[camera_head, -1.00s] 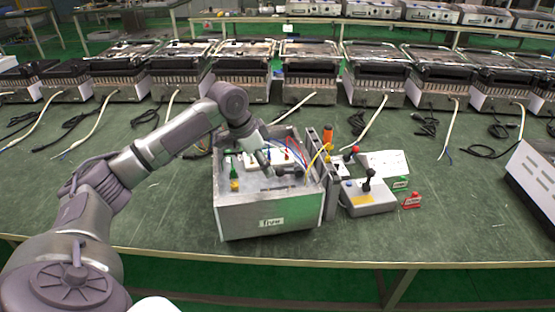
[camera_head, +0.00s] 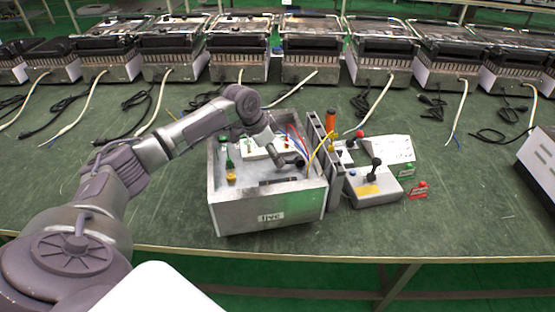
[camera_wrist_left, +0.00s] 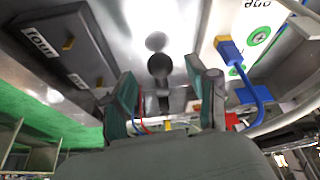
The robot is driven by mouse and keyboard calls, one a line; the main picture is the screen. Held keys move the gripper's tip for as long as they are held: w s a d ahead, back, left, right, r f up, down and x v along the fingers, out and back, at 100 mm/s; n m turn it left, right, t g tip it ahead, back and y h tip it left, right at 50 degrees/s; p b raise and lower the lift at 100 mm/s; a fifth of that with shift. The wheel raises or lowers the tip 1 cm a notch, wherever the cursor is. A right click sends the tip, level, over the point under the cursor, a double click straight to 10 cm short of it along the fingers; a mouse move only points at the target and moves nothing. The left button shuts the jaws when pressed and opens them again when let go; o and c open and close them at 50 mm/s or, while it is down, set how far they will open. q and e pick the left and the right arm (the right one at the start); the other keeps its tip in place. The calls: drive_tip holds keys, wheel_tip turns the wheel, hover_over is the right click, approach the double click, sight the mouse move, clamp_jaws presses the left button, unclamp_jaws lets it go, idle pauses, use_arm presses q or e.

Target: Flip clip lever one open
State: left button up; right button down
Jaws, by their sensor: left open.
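My left gripper (camera_head: 294,162) reaches into the right half of an open grey metal box (camera_head: 240,222) labelled "live" in the head view. In the left wrist view the gripper (camera_wrist_left: 164,82) has its two fingers spread apart with no object held between them. Beyond the fingertips is a shiny metal surface with a round dark knob or hole (camera_wrist_left: 159,64). A white block (camera_wrist_left: 225,45) with partly cut-off lettering, a green ring and a blue plug (camera_wrist_left: 231,50) is at the right. I cannot tell which part is clip lever one. My right gripper is not in view.
A dark panel labelled "four" (camera_wrist_left: 63,52) is at the left of the wrist view. A green-and-yellow tool (camera_head: 230,170) stands in the box. A grey joystick unit (camera_head: 373,188) and an orange cylinder (camera_head: 331,119) are right of it. Heater units line the back.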

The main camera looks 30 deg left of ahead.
use_arm(q)
drive_tip(key=shift+x, duration=1.55)
drive_tip(key=shift+r, duration=0.1)
drive_tip(key=shift+c, duration=0.2)
clamp_jaws()
